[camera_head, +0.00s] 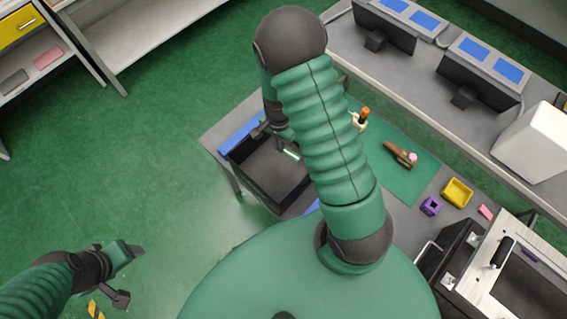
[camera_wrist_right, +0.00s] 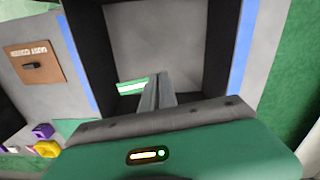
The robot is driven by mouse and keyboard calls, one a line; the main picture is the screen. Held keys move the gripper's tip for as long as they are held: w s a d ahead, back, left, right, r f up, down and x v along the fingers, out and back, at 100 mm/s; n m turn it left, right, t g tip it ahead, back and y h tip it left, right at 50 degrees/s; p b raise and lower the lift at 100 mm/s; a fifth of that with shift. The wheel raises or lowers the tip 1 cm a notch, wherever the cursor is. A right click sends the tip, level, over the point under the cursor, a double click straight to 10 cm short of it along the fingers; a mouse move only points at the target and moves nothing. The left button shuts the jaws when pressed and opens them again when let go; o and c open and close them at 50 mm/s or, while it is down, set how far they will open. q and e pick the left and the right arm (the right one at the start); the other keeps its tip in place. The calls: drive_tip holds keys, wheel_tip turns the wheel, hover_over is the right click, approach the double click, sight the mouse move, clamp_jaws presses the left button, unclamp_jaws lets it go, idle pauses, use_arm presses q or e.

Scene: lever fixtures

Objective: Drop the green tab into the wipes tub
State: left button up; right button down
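The green tab (camera_head: 292,155), with a white stripe, shows over the inside of an open black tub (camera_head: 238,163). In the right wrist view the tab (camera_wrist_right: 132,87) sticks out to the left of my right fingertips (camera_wrist_right: 157,88), which are nearly together and seem to pinch its end. My right gripper (camera_head: 279,144) points down into the black tub, whose wall also shows in the wrist view (camera_wrist_right: 90,35). No label shows on this tub, so I cannot tell if it is the wipes tub. My left gripper (camera_head: 132,274) is open and empty over the floor, lower left.
A green mat (camera_head: 412,182) holds a brown-handled tool (camera_head: 400,153). A yellow bin (camera_head: 457,192) and a purple block (camera_head: 430,205) stand to the right. A lever fixture (camera_head: 503,252) is at lower right. My right arm hides the table's middle.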

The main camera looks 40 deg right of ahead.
drive_tip(key=shift+f, duration=0.35)
drive_tip(key=c, duration=1.8)
unclamp_jaws()
drive_tip(key=a, duration=0.2)
drive_tip(key=a+r, duration=0.1)
drive_tip(key=shift+a+r, duration=0.2)
drive_tip(key=shift+a, duration=0.15)
drive_tip(key=shift+o, duration=1.1)
drive_tip(key=d+r+p, duration=0.2)
drive_tip(key=d+r, duration=0.1)
drive_tip(key=r, duration=1.3)
use_arm(q)
drive_tip(key=shift+a+r, duration=0.25)
drive_tip(key=shift+a, duration=0.3)
drive_tip(key=shift+a+r, duration=0.2)
drive_tip(key=shift+a, duration=0.3)
use_arm(e)
drive_tip(key=s+a+n+t, duration=0.2)
drive_tip(key=s+a+n, duration=0.3)
drive_tip(key=a+n, duration=0.8)
drive_tip(key=shift+s+f+n+t, duration=0.15)
drive_tip(key=shift+n+t, duration=0.25)
drive_tip(key=shift+n, duration=0.7)
